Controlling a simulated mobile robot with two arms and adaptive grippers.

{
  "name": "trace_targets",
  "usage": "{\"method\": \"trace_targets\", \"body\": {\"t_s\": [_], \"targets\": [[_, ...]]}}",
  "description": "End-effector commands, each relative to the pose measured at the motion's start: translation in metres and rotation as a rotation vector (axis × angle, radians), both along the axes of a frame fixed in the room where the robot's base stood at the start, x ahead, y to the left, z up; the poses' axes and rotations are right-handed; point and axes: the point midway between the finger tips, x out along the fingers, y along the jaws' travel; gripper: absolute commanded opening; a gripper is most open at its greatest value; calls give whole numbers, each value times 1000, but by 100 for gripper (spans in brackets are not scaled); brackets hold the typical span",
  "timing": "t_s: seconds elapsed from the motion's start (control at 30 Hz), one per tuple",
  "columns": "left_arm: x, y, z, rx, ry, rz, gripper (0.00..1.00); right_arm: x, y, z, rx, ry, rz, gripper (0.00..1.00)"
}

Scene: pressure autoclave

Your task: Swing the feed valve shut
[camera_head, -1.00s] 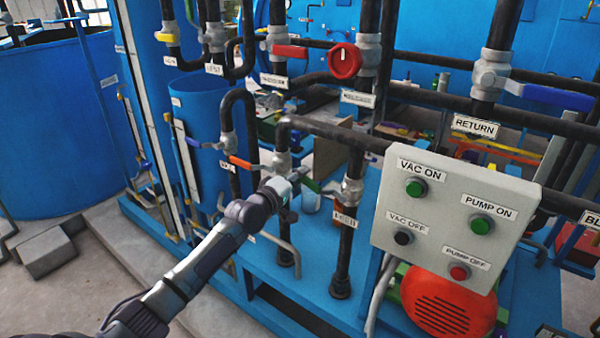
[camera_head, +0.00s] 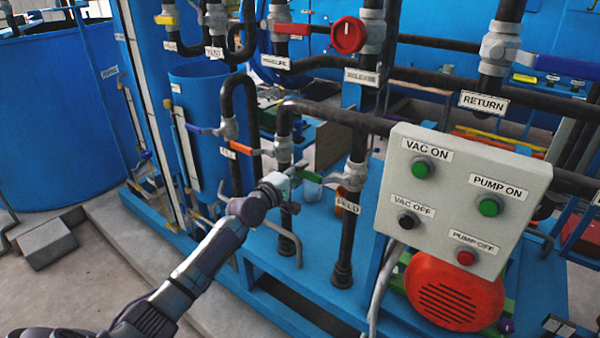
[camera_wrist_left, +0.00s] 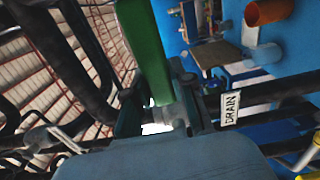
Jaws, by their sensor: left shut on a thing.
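The feed valve (camera_head: 354,176) sits on a vertical black pipe above a white label that reads like FEED (camera_head: 347,202). A green lever handle (camera_head: 308,176) spans between it and my left gripper (camera_head: 284,182). In the left wrist view the green handle (camera_wrist_left: 147,50) runs up between the fingers, and my left gripper (camera_wrist_left: 150,125) is shut on it. The gripper's wrist hides part of the handle and the pipe behind. A DRAIN label (camera_wrist_left: 230,108) shows just right of the fingers. My right gripper is not in view.
The grey control box (camera_head: 460,200) with push buttons stands right of the feed pipe, above a red motor cover (camera_head: 455,290). An orange-handled valve (camera_head: 250,152) and black pipes crowd the gripper. Open floor (camera_head: 110,270) lies at the left.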

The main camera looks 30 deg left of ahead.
Motion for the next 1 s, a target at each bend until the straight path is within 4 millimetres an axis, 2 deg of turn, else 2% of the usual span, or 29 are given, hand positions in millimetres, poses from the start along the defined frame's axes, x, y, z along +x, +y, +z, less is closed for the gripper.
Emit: {"method": "trace_targets", "body": {"t_s": [0.13, 0.17, 0.3, 0.67, 0.77, 1.0], "targets": [[0, 0, -2, -10, 5, 0, 0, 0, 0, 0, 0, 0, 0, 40], [0, 0, -2, -10, 5, -1, 27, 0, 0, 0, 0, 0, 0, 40], [0, 0, -2, -7, 5, -1, 50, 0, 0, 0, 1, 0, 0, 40], [-4, 0, -2, -3, 3, -2, 50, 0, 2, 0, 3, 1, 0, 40], [-14, 0, -3, -4, 5, -3, 50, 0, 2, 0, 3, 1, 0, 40], [-64, 4, -4, -3, 7, -2, 50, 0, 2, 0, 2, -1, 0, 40]]}}
